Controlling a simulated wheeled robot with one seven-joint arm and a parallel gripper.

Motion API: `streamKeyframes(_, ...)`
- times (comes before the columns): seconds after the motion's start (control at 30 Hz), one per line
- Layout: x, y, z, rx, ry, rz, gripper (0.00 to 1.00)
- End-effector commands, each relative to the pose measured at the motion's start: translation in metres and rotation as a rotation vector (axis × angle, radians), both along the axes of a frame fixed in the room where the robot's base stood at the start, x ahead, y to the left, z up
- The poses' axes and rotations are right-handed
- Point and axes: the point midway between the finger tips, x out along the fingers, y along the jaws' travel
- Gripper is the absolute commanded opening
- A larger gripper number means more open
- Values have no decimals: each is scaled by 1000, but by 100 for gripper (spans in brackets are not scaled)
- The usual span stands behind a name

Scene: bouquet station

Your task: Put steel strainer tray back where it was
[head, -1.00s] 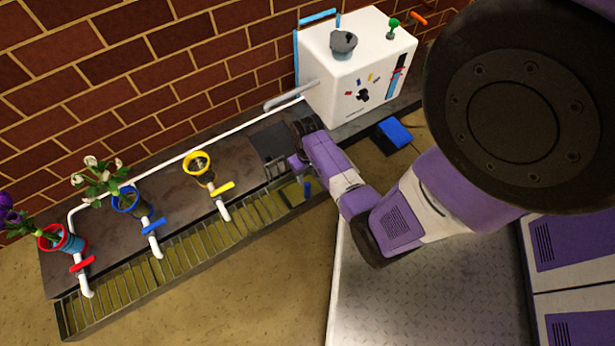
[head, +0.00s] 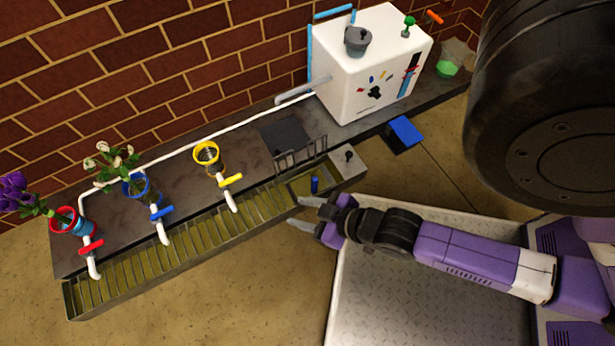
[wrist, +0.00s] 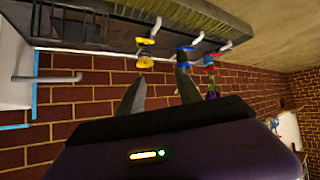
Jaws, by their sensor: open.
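A grey barred piece (head: 300,157) stands at the counter's front edge by the right end of the long trough; it looks like the steel strainer tray, but I cannot tell for certain. A dark square panel (head: 284,136) lies just behind it. In the wrist view, dark bars (wrist: 62,32) show at the upper left. My gripper (head: 303,212) is open and empty, just in front of the trough's right end, apart from the barred piece. Its two fingers (wrist: 160,92) also show spread in the wrist view, with nothing between them.
The slatted trough (head: 180,250) runs below yellow (head: 231,180), blue and red taps. Flower pots stand in the blue and red rings. A white machine (head: 365,70) stands behind at right. A blue block (head: 403,132) lies right of the trough. Floor in front is clear.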

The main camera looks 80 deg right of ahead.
Motion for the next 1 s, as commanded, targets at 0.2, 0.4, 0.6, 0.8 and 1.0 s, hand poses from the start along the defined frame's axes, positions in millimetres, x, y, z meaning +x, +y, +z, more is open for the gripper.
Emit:
streamKeyframes(0.2, -19, 53, 120, 9, -238, 171, 42)
streamKeyframes(0.4, -25, 71, 180, 28, -357, 235, 42)
streamKeyframes(0.6, -26, 73, 189, 31, -375, 242, 42)
streamKeyframes(0.8, -26, 73, 190, 30, -374, 242, 42)
streamKeyframes(1.0, -26, 73, 213, 30, -373, 241, 42)
